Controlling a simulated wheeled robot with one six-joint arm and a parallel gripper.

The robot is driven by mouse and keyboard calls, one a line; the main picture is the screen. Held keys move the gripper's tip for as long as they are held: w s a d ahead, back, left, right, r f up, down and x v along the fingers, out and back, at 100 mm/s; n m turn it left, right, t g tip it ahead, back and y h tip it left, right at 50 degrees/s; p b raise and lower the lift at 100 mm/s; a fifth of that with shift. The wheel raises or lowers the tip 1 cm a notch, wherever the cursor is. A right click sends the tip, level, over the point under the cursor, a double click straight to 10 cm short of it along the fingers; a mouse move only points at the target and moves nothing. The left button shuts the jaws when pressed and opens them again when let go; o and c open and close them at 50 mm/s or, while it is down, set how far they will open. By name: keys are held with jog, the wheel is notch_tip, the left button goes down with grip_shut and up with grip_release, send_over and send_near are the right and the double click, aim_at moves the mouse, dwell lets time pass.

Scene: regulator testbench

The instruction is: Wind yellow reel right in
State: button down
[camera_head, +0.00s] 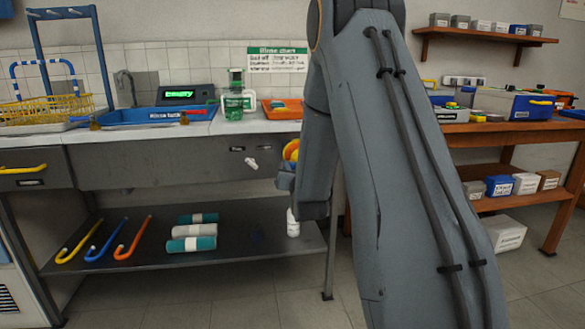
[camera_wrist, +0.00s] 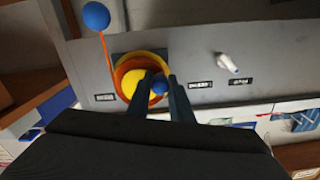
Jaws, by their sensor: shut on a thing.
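The yellow reel (camera_wrist: 127,82) sits in an orange-rimmed round housing on the grey bench front in the wrist view. A small blue knob (camera_wrist: 159,84) stands at its edge, between the fingertips of my gripper (camera_wrist: 160,86), which is shut on it. An orange cord (camera_wrist: 107,52) runs from the housing to a blue ball (camera_wrist: 96,15), which is apart from the housing. In the head view, part of the yellow reel (camera_head: 291,150) shows beside my arm. My arm hides the rest of it and most of my gripper there.
A white lever (camera_wrist: 228,63) sticks out of the panel beside the reel, and shows in the head view too (camera_head: 251,163). A blue tray (camera_head: 150,115) and an orange tray (camera_head: 283,108) are on the counter. Hooked rods and rolls lie on the lower shelf (camera_head: 150,272).

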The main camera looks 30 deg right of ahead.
jog(key=shift+a+r+m+p, duration=0.1)
jog(key=shift+r+m+p, duration=0.35)
jog(key=shift+m, duration=0.65)
jog(key=shift+r+m+p, duration=0.3)
jog(key=shift+m+p, duration=0.2)
jog(key=shift+m, duration=0.6)
jog(key=c, duration=1.6)
grip_release()
jog(key=shift+p+v, duration=0.55)
jog(key=shift+v, duration=3.35)
jog(key=shift+r, duration=0.1)
